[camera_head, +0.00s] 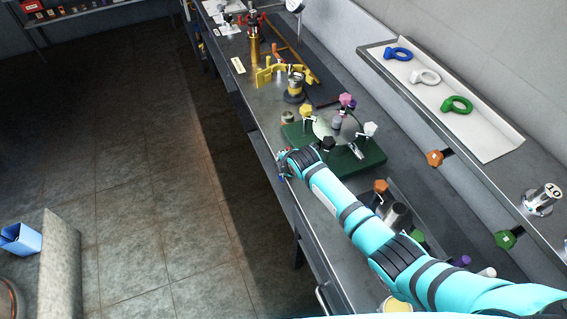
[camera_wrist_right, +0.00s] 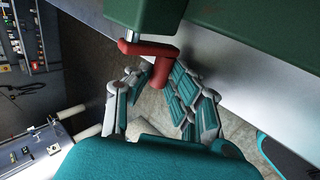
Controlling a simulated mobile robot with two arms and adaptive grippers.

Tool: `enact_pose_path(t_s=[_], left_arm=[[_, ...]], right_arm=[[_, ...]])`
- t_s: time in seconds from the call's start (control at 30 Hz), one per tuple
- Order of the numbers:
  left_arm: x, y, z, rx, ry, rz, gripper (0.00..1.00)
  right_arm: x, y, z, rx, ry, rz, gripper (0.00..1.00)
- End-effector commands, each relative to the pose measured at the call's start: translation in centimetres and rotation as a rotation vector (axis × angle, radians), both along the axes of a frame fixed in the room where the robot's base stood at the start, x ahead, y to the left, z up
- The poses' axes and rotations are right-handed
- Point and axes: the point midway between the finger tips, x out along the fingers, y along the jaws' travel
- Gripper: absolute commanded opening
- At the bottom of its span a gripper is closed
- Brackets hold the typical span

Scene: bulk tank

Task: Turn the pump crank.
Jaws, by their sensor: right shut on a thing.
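The red pump crank (camera_wrist_right: 150,50) shows in the right wrist view, on a silver shaft (camera_wrist_right: 132,35) that comes out of a green body (camera_wrist_right: 155,15). My right gripper (camera_wrist_right: 158,82) is shut on the crank's hanging red grip, with teal-padded fingers on both sides of it. In the head view my right gripper (camera_head: 283,164) is at the front edge of the bench, beside the green base (camera_head: 372,160), and largely hides the crank. A round plate with several coloured knobs sits on that base. My left gripper is not in view.
The bench (camera_head: 262,112) also holds a yellow bracket (camera_head: 270,75) and a brass column (camera_head: 255,45) farther back. A shelf (camera_head: 480,135) on the right carries blue, white and green eye rings. Left of the bench the tiled floor (camera_head: 130,150) is mostly clear.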

Motion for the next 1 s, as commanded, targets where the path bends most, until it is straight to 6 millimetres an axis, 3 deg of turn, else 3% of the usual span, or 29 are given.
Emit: enact_pose_path(t_s=[0.3,0.87,0.9,1.0], left_arm=[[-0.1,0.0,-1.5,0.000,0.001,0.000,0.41],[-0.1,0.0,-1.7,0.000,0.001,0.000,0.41],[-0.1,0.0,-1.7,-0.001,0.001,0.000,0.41],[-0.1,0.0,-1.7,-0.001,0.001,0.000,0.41]], right_arm=[[0.3,0.0,-0.6,0.042,-0.137,0.000,0.00],[0.5,0.0,-0.4,0.052,-0.169,-0.001,0.00],[0.5,0.0,-0.4,0.052,-0.169,-0.001,0.23],[0.5,0.0,-0.4,0.053,-0.169,-0.001,0.36]])
